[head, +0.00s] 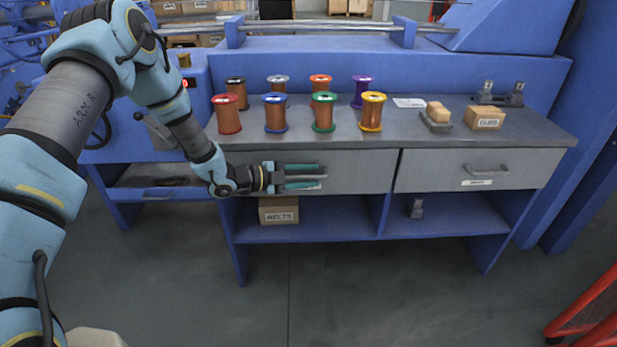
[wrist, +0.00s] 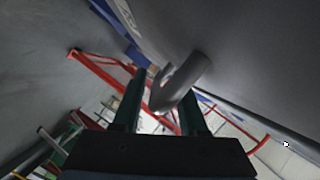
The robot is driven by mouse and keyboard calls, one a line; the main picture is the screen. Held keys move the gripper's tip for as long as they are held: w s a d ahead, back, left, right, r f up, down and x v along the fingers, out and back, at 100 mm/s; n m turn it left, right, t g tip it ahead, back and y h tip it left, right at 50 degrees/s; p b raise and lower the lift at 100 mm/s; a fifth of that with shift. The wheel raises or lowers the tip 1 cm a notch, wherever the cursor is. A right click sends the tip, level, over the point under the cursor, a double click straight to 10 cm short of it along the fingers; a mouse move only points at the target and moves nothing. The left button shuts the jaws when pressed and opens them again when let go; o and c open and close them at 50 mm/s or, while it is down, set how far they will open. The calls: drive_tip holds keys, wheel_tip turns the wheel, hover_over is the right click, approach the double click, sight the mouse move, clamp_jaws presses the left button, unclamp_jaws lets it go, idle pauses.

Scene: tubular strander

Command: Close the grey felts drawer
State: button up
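The left grey drawer front (head: 362,172) lies under the worktop and looks nearly flush with it. Its label is mostly hidden by my fingers, so I cannot read whether it says felts. My gripper (head: 318,177) is at this drawer front, with green fingers apart, one above the other. In the wrist view the fingers (wrist: 160,100) stand on either side of a grey bar handle (wrist: 182,82). I cannot tell whether they touch it. The grey drawer front (wrist: 245,50) fills the upper right there.
A right grey drawer (head: 430,170) with a handle looks shut. Several wire spools, a box (head: 484,118) and a block stand on the worktop (head: 450,130). A carton (head: 278,211) sits on the shelf below. A red frame (head: 590,315) stands at lower right. The floor in front is clear.

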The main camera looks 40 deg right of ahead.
drive_tip(key=shift+s, duration=0.1)
drive_tip(key=v, duration=1.1)
idle(0.5)
